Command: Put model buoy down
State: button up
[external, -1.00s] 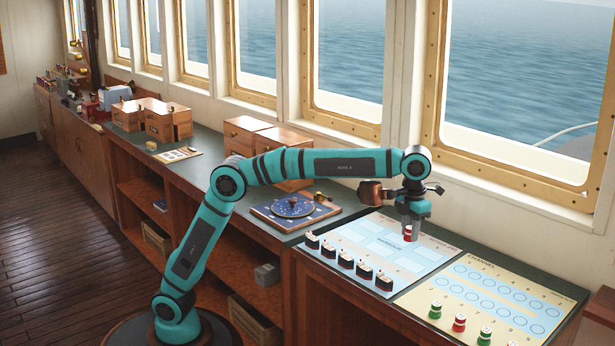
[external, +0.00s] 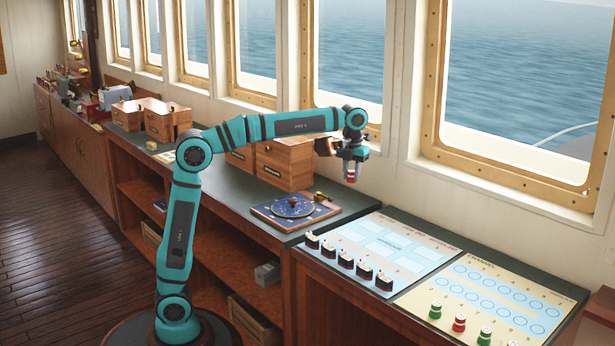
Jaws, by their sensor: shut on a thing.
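The model buoy (external: 350,176) is small and red with a pale band, and its lower part shows below my gripper's fingers. My gripper (external: 351,163) is shut on it and holds it upright in the air. They hang right of the wooden boxes, near the window wall and above the back of the green counter. The upper part of the buoy is hidden by the fingers.
A blue board with a round dial (external: 293,207) lies on the counter. A light blue chart (external: 385,240) bears several dark model ships. The yellow channel chart (external: 490,300) bears several red and green buoys. Wooden boxes (external: 285,163) stand left of my gripper.

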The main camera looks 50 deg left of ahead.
jog(key=s+a+n, duration=0.2)
jog(key=a+n, duration=0.1)
jog(key=a, duration=1.3)
jog(key=n, duration=0.7)
send_over(230, 196)
notch_tip(230, 196, down, 5)
jog(key=shift+d+f, duration=0.1)
jog(key=shift+f, duration=4.8)
jog(key=shift+f, duration=0.1)
jog(key=o, duration=0.9)
jog(key=shift+o, duration=0.2)
